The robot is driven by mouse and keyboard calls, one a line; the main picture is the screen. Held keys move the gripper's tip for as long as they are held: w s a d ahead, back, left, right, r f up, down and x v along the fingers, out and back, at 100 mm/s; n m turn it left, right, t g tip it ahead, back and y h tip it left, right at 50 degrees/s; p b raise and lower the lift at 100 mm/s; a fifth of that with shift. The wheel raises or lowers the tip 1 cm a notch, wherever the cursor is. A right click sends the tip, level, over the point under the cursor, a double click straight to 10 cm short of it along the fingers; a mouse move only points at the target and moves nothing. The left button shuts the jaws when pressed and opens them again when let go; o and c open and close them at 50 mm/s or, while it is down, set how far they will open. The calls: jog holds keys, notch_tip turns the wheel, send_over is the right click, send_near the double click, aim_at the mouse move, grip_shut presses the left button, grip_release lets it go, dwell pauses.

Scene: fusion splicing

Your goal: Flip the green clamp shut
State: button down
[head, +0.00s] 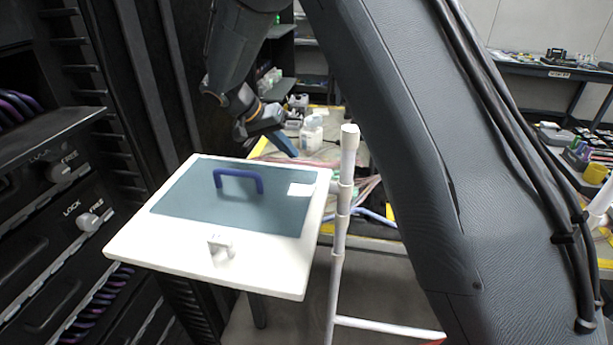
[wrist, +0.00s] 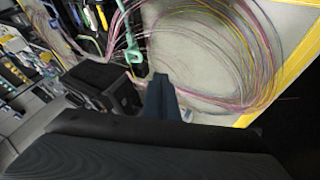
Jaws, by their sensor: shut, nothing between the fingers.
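My gripper (head: 287,150) is shut and empty in the head view, angled down over the yellow-edged work table. In the wrist view its closed blue-grey fingertips (wrist: 161,82) point up the picture. A pale green part (wrist: 132,54), which looks like the green clamp, lies just above and left of the fingertips and apart from them. It is too small and blurred to tell how far open it is. I cannot make it out in the head view.
A black boxy device (wrist: 100,82) stands left of the fingertips. Thin pink and yellow fibre loops (wrist: 235,65) spread on the table to the right. A white cart top with a blue-handled panel (head: 180,258) and a black rack (head: 55,190) stand at the left.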

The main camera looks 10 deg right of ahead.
jog(key=shift+w, duration=0.1)
dwell(0.3)
jog(key=d+f+p, duration=0.5)
jog(key=d+f, duration=0.3)
jog(key=d, duration=0.1)
jog(key=shift+d, duration=0.15)
dwell(0.5)
